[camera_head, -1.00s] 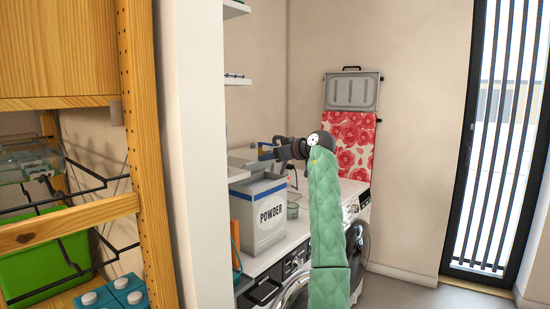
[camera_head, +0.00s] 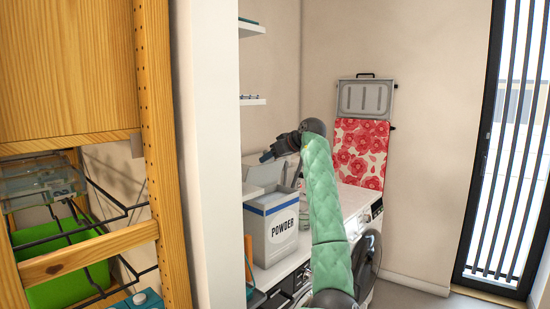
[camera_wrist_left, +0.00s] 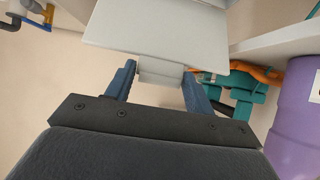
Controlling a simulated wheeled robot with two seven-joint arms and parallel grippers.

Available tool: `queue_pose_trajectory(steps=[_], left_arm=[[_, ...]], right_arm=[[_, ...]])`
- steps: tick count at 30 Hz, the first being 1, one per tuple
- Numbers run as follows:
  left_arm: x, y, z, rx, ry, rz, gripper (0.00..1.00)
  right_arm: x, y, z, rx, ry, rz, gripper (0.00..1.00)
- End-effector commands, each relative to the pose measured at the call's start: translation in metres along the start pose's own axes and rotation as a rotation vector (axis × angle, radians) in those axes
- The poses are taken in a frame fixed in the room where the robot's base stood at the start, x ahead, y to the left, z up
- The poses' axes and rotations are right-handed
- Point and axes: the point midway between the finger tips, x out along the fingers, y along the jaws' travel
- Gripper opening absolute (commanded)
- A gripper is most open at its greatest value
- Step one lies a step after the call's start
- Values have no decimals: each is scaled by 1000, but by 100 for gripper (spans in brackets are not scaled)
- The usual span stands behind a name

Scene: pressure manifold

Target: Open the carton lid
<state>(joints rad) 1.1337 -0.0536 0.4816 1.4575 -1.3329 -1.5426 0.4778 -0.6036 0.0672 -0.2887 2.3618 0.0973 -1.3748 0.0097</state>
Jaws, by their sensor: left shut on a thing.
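The carton (camera_head: 272,238) is a light grey box with a blue band and the word POWDER, standing on the white counter. Its grey lid (camera_head: 262,173) is raised at the back of the carton's top. In the left wrist view the lid (camera_wrist_left: 155,32) is a flat pale panel with a small tab (camera_wrist_left: 160,73). My left gripper (camera_head: 266,156) is at the lid's upper edge. Its blue fingers (camera_wrist_left: 160,82) are shut on the lid's tab, one on each side. The carton's inside is mostly hidden. My right gripper is in neither view.
A white wall edge (camera_head: 207,150) and a wooden shelf (camera_head: 160,150) stand on the left. Wall shelves (camera_head: 252,101) hang above the carton. A washing machine (camera_head: 369,250) stands to the right. The left wrist view shows a purple container (camera_wrist_left: 296,120) and a teal object (camera_wrist_left: 245,92).

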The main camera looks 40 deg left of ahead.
Motion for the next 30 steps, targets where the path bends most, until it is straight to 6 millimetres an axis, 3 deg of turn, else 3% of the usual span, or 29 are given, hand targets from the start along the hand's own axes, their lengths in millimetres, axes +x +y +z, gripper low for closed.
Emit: queue_pose_trajectory(steps=[13, 14, 16, 30], left_arm=[[0, 0, -4, -2, 5, 1, 12], [0, 0, -4, -2, 5, 1, 56], [0, 0, -4, -2, 4, 1, 70], [-7, 0, -2, -1, 3, 1, 73]], right_arm=[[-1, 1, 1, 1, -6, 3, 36], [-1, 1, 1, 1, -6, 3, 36], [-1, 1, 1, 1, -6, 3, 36], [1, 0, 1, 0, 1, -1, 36]])
